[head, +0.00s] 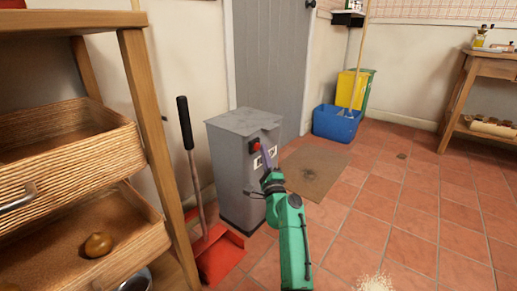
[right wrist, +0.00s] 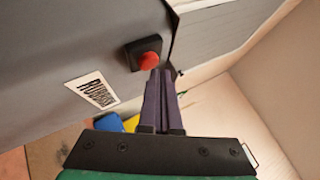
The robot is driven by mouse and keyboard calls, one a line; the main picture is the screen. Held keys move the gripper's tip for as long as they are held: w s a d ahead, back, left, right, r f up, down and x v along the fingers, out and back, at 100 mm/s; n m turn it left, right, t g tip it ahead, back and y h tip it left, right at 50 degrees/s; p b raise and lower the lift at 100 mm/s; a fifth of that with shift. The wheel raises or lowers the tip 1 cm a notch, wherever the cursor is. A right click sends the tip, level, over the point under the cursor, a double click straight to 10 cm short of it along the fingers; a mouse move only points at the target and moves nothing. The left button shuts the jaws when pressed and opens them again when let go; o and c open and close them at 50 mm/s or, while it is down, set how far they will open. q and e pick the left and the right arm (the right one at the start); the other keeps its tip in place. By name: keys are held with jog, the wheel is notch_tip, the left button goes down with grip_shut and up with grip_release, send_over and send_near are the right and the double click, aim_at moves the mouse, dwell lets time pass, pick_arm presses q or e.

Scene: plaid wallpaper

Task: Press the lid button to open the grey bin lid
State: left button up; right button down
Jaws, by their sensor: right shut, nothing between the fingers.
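The grey bin (head: 228,180) stands by the wall left of the door, and its lid (head: 245,121) looks shut. A red button (head: 255,146) sits in a dark housing high on its front. The button also shows in the right wrist view (right wrist: 148,61), above a white label (right wrist: 92,90). My right gripper (head: 264,155) is shut and empty, with its purple fingers pointing up at the button. In the right wrist view its fingertips (right wrist: 161,74) are right beside the button's edge; I cannot tell whether they touch it. My left gripper is not in view.
A wooden shelf (head: 135,110) with drawers fills the left side. A red dustpan (head: 218,256) with an upright handle stands between shelf and bin. A brown mat (head: 313,172) lies right of the bin, before a blue bucket (head: 336,124). The tiled floor on the right is mostly clear.

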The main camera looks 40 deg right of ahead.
jog(key=shift+w+a+b, duration=0.15)
jog(key=shift+w+b, duration=0.2)
jog(key=shift+w, duration=0.15)
dwell(0.3)
dwell(0.4)
jog(key=shift+s+d+p, duration=0.2)
jog(key=shift+s+p, duration=0.15)
jog(key=shift+s, duration=0.55)
jog(key=s, duration=0.1)
jog(key=s+d, duration=0.1)
jog(key=s, duration=0.1)
jog(key=s+p, duration=0.1)
jog(key=shift+s+d, duration=0.25)
jog(key=shift+s, duration=0.15)
